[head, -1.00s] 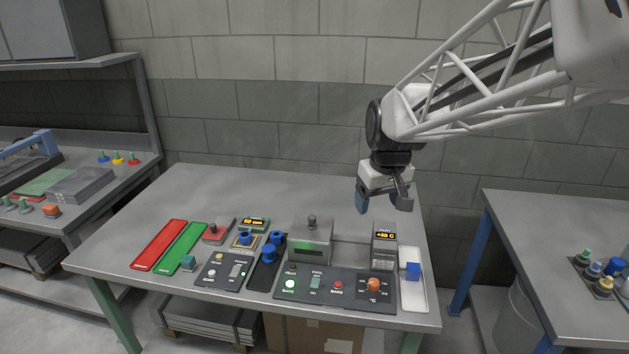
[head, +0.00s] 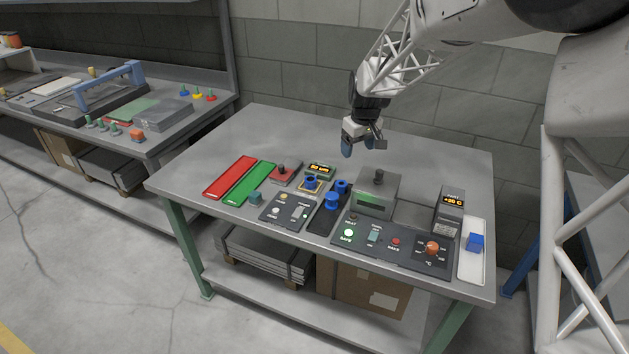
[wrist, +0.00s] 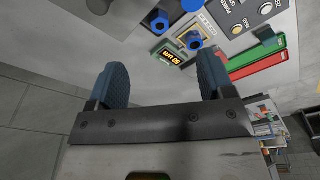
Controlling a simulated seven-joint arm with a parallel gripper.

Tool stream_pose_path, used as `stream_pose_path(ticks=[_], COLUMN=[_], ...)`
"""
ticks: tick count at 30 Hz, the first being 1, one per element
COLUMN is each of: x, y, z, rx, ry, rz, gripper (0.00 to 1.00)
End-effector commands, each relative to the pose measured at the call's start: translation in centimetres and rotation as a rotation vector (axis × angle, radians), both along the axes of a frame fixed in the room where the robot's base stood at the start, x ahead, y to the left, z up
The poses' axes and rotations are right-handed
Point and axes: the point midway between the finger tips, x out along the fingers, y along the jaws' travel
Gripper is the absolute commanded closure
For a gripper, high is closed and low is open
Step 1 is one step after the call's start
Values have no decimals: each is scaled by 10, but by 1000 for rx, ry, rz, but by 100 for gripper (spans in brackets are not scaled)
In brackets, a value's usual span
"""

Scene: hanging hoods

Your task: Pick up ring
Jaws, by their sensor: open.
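Several small blue round pieces stand on the table; I cannot tell which one is the ring. Two blue flanged pieces (head: 332,202) stand on a black strip, and one also shows in the wrist view (wrist: 158,20). Another blue piece (head: 311,184) sits on a yellow-framed pad beside an orange-lit display; it shows in the wrist view (wrist: 193,39) too. My gripper (head: 362,144) is open and empty above the back of the table, behind these pieces. In the wrist view the space between its fingers (wrist: 163,78) is empty.
A grey box with a knob (head: 376,193) stands right of the blue pieces. Control panels line the front. A red tray (head: 230,177) and a green tray (head: 249,183) lie left. A blue cube (head: 475,242) sits in a white tray at right. The back of the table is clear.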

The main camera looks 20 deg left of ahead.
Motion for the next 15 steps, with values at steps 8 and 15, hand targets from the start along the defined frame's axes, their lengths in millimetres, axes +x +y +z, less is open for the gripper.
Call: stream_pose_path(ticks=[8,15], x=[22,30], y=[80,135], z=[-57,-96], rx=[-6,-9], ry=[11,15], rz=[123,207], gripper=[25,25])
